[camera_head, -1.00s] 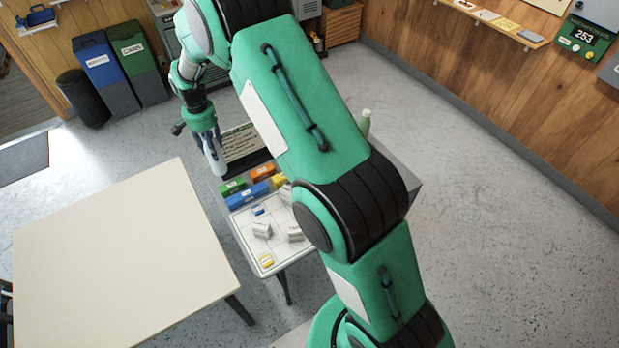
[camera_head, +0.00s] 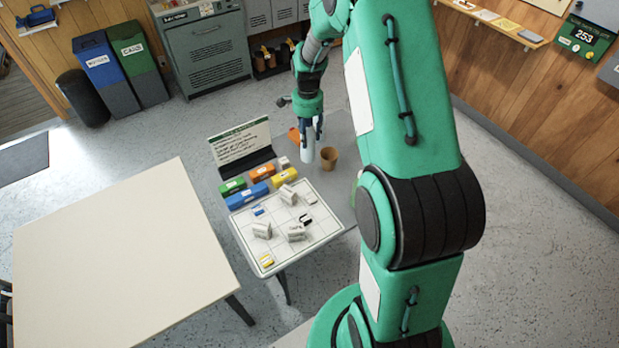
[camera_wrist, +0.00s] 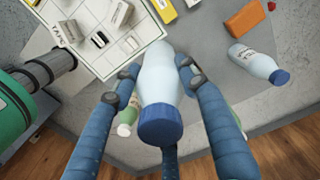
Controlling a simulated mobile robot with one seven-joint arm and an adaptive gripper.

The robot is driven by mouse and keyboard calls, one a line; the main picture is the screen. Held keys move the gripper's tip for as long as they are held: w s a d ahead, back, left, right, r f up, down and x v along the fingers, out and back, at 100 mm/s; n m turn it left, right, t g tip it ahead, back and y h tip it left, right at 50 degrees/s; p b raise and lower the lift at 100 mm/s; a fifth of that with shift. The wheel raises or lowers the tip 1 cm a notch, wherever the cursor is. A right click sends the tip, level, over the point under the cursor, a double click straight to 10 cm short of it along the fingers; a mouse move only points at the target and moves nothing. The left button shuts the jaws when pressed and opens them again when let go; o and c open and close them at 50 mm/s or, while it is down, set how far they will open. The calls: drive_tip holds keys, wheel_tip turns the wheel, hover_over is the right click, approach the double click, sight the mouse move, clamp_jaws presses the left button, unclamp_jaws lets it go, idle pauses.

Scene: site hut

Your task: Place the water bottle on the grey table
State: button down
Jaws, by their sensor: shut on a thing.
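My gripper (camera_head: 310,130) is shut on a pale bottle with a blue cap, the water bottle (camera_head: 308,156). In the wrist view the bottle (camera_wrist: 161,85) sits between my two blue fingers, cap toward the camera. In the head view it hangs below my gripper, over the grey table (camera_head: 345,128), beside a brown cup (camera_head: 328,159). Whether its base touches the table cannot be told. The grey table top (camera_wrist: 212,62) also shows in the wrist view, partly hidden by my fingers and the bottle.
Another pale blue-capped bottle (camera_wrist: 258,63) and an orange block (camera_wrist: 245,19) are on the grey table. A green bottle (camera_wrist: 127,117) is partly behind my finger. A white gridded board (camera_head: 325,228) holds small blocks. A cream table (camera_head: 110,260) stands left, bare.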

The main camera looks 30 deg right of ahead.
drive_tip(key=s+d+m, duration=0.5)
drive_tip(key=s+d, duration=0.7)
drive_tip(key=shift+w+f, duration=0.1)
drive_tip(key=shift+f, duration=2.75)
drive_tip(key=shift+f, duration=3)
drive_tip(key=shift+b, duration=0.3)
drive_tip(key=shift+f, duration=1.95)
